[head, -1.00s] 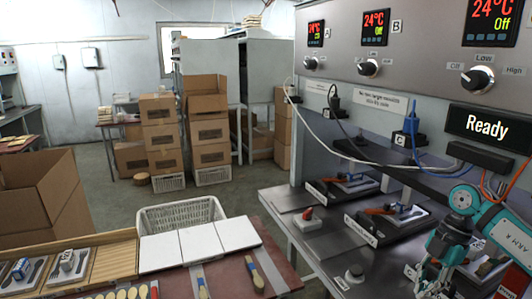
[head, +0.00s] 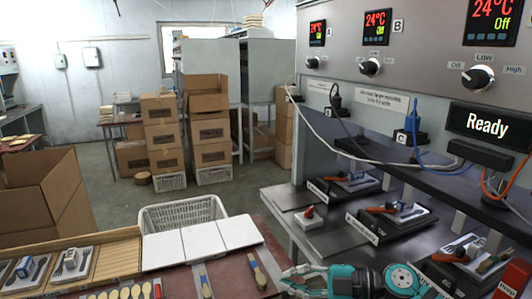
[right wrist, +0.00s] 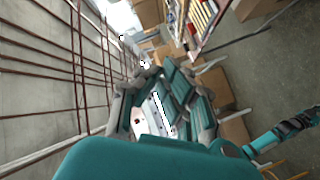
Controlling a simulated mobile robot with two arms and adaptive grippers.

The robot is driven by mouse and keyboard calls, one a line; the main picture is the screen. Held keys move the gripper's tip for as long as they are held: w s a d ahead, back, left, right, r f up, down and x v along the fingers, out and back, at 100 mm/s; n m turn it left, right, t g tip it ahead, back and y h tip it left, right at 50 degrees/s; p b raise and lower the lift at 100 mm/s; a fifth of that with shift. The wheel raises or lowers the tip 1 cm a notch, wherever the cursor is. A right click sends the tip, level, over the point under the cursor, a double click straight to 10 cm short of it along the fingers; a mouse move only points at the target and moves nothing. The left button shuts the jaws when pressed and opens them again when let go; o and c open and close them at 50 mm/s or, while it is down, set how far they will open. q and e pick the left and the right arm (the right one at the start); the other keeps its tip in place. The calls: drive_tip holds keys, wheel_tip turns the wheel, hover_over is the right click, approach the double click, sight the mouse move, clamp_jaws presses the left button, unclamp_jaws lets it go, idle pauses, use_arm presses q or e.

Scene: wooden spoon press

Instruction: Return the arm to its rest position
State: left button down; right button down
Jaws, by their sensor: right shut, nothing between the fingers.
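My right arm reaches in low at the bottom right of the head view. My right gripper (head: 292,281) is at the left end of that arm, in front of the press bench and by the right end of the red-brown table. It is empty. In the right wrist view its teal and grey fingers (right wrist: 165,100) are drawn together with nothing held. My left gripper does not show in the head view. A teal and dark arm part of mine shows at the right of the right wrist view.
The press bench (head: 290,232) with lever stations stands close at the right, under the control panel (head: 430,45) and a "Ready" display (head: 487,124). The table holds white tiles (head: 202,243), brushes and spoons. A white basket (head: 180,214) and cardboard boxes (head: 210,135) stand beyond. Open floor lies between.

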wheel_tip(320, 180, up, 4)
drive_tip(key=d+m+t+h, duration=0.2)
drive_tip(key=m+t+h, duration=0.2)
drive_tip(key=m+t, duration=0.85)
drive_tip(key=s+d+f+m+g+h, duration=0.2)
drive_tip(key=s+d+f+m+h, duration=0.2)
drive_tip(key=d+f+m+h, duration=0.8)
drive_tip(key=s+f+g, duration=0.6)
drive_tip(key=s+f, duration=0.1)
drive_tip(key=s, duration=0.6)
drive_tip(key=s+f+g, duration=0.5)
drive_tip(key=s+f, duration=0.2)
drive_tip(key=s, duration=0.5)
wheel_tip(320, 180, down, 24)
drive_tip(key=g, duration=0.1)
drive_tip(key=s+d+f, duration=0.2)
drive_tip(key=s+f, duration=0.7)
drive_tip(key=s+d+f+n+g, duration=0.1)
drive_tip(key=s+d+f, duration=0.1)
drive_tip(key=s+f, duration=0.7)
